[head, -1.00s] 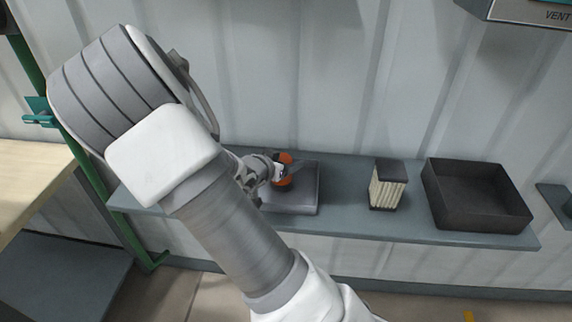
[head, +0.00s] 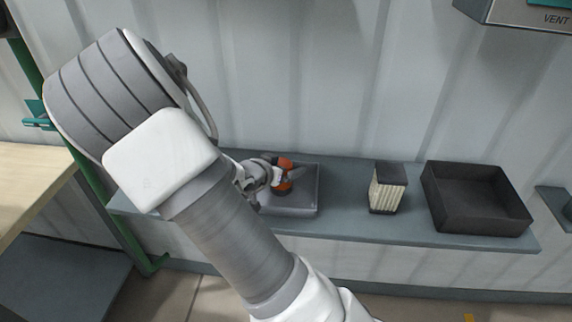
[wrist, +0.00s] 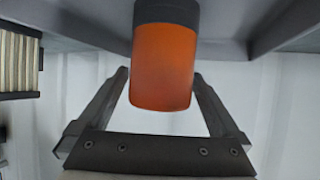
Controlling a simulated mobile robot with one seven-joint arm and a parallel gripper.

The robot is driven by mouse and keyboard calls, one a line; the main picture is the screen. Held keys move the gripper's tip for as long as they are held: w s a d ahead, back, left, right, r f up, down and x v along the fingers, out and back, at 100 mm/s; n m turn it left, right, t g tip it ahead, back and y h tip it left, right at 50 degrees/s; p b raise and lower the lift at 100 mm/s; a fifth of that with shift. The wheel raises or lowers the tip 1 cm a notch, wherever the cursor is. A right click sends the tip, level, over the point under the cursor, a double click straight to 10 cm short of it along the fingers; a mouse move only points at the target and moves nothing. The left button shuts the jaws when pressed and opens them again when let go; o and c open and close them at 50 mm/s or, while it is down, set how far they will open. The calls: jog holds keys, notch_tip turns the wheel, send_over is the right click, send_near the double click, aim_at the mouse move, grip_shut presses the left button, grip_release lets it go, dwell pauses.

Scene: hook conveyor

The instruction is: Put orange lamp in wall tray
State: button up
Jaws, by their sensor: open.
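The orange lamp (head: 284,187) has an orange cylindrical body and a dark base. It stands in the shallow grey tray (head: 308,205) on the wall shelf. In the wrist view the lamp (wrist: 163,65) is at the top middle, its dark base toward the tray (wrist: 95,22). My gripper (wrist: 160,73) is open, with one finger on each side of the lamp and a visible gap on both sides. In the head view my gripper (head: 288,177) is at the lamp, and my arm hides the tray's left part.
On the shelf (head: 345,225), a pleated filter block (head: 387,190) with dark ends stands right of the tray. A deep black bin (head: 480,215) is farther right. Bare shelf lies between them. The corrugated wall (head: 330,80) is close behind. A wooden table (head: 30,180) is at left.

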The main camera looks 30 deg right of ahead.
jog(key=s+a+r+n+t+y+p, duration=0.1)
jog(key=s+a+r+n+y, duration=0.25)
jog(key=a+r+y, duration=0.5)
jog(key=s+a+r+n+t+y+p, duration=0.1)
jog(key=s+a+r+n+y+p, duration=0.25)
jog(key=a+r, duration=0.75)
jog(key=s+d+r+n+g+h, duration=0.1)
jog(key=s+d+n, duration=0.1)
jog(key=s, duration=0.7)
jog(key=s+d+r+n+g+b, duration=0.1)
jog(key=s+d+n+g, duration=0.1)
jog(key=s, duration=0.6)
jog(key=shift+s+d+r+h+b, duration=0.2)
jog(key=shift+s+d+h+b, duration=0.1)
jog(key=shift+s+d+h, duration=0.1)
